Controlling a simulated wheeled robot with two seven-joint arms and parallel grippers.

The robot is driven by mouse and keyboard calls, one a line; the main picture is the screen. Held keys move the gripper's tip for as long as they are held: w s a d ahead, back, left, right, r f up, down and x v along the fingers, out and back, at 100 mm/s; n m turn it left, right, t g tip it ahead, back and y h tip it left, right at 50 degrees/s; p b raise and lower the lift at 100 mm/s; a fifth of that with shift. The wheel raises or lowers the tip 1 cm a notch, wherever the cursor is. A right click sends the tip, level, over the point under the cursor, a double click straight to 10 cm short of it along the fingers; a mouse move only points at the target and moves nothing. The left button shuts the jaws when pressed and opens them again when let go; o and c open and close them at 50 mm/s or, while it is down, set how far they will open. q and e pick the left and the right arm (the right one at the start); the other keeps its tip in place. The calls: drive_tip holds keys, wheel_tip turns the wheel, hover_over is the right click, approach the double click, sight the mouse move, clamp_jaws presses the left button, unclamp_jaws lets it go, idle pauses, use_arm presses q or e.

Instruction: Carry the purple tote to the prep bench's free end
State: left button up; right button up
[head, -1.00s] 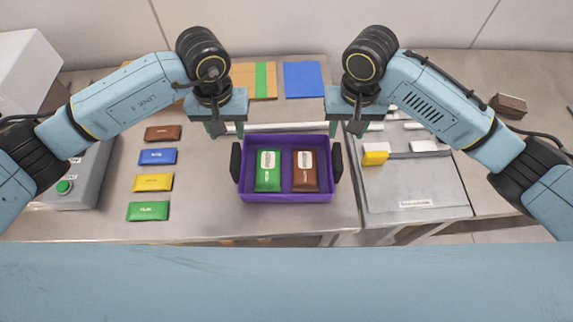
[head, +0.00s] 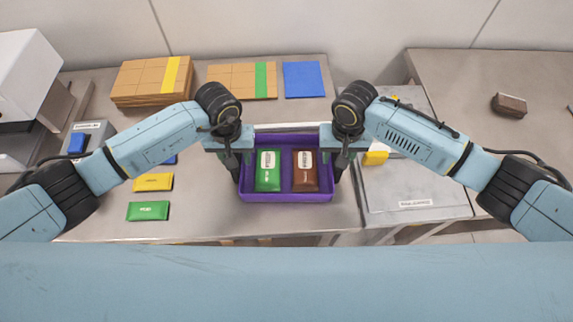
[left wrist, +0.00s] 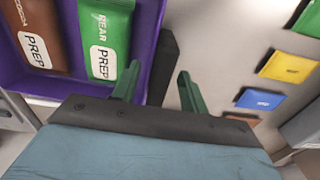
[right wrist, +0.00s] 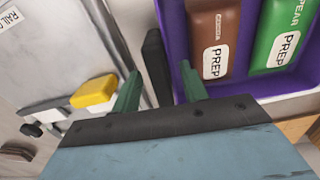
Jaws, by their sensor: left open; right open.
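The purple tote (head: 287,198) stands on the bench in the middle of the head view, with a green packet (head: 268,171) and a brown packet (head: 305,171) upright side by side in it. My left gripper (head: 238,172) is open at the tote's left side; in the left wrist view its fingers (left wrist: 157,92) straddle or nearly straddle the black handle (left wrist: 166,62). My right gripper (head: 337,172) is open at the tote's right side; in the right wrist view its fingers (right wrist: 158,85) are on either side of the other black handle (right wrist: 154,62). Neither is closed on a handle.
Blue, yellow (head: 153,182) and green (head: 148,211) packets lie left of the tote. A grey rail-guided plate (head: 410,190) with a yellow block (head: 375,158) is at right. The far-right bench (head: 470,85) is mostly clear.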

use_arm(q)
drive_tip(key=shift+c, duration=0.4)
use_arm(e)
drive_tip(key=shift+c, duration=0.4)
use_arm(q)
clamp_jaws()
use_arm(e)
clamp_jaws()
use_arm(q)
drive_tip(key=shift+w+a+r, duration=0.1)
drive_tip(key=shift+r, duration=0.05)
use_arm(e)
drive_tip(key=shift+w+d+r, duration=0.1)
drive_tip(key=shift+r, duration=0.05)
